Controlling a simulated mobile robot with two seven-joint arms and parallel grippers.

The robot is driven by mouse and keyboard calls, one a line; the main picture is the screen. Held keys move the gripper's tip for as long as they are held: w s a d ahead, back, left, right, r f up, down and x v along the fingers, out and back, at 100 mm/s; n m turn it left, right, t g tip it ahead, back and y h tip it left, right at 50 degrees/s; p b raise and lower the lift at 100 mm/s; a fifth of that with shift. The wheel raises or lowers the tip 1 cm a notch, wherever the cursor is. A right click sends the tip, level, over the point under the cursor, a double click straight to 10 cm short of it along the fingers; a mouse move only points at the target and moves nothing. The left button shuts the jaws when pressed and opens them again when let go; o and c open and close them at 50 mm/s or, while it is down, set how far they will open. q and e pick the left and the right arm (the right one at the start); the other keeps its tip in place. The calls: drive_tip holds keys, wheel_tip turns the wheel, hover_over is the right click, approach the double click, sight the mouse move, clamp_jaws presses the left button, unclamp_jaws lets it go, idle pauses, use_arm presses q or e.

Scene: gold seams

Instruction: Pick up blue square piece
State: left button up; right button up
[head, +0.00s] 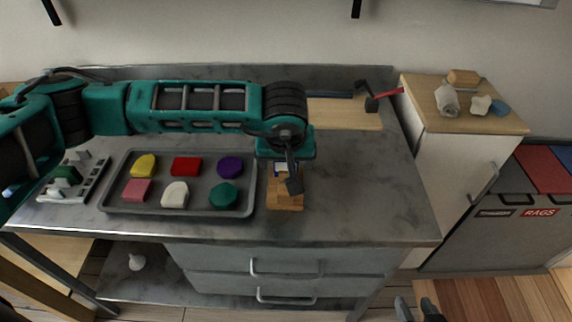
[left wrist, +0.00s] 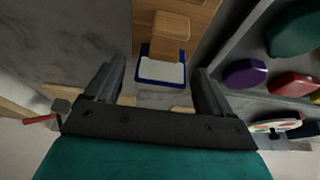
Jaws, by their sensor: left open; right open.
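The blue square piece (left wrist: 146,79) shows in the left wrist view as a blue-edged square with a white face, by a wooden block (left wrist: 167,27) that covers part of it. In the head view only a sliver of the piece (head: 279,169) shows below my left wrist, at the back of a small wooden stand (head: 285,200). My left gripper (left wrist: 160,68) is open, pointing down, with a finger on each side of the piece in the picture. Whether they touch it I cannot tell. My right gripper (head: 416,309) is open and empty at the bottom edge, in front of the bench.
A grey tray (head: 150,209) left of the stand holds several coloured pieces. A wooden board (head: 345,114) and a red-handled tool (head: 376,101) lie behind. A cabinet (head: 465,125) carries small items at right. The bench's right front is clear.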

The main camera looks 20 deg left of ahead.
use_arm(q)
drive_tip(key=c, duration=1.2)
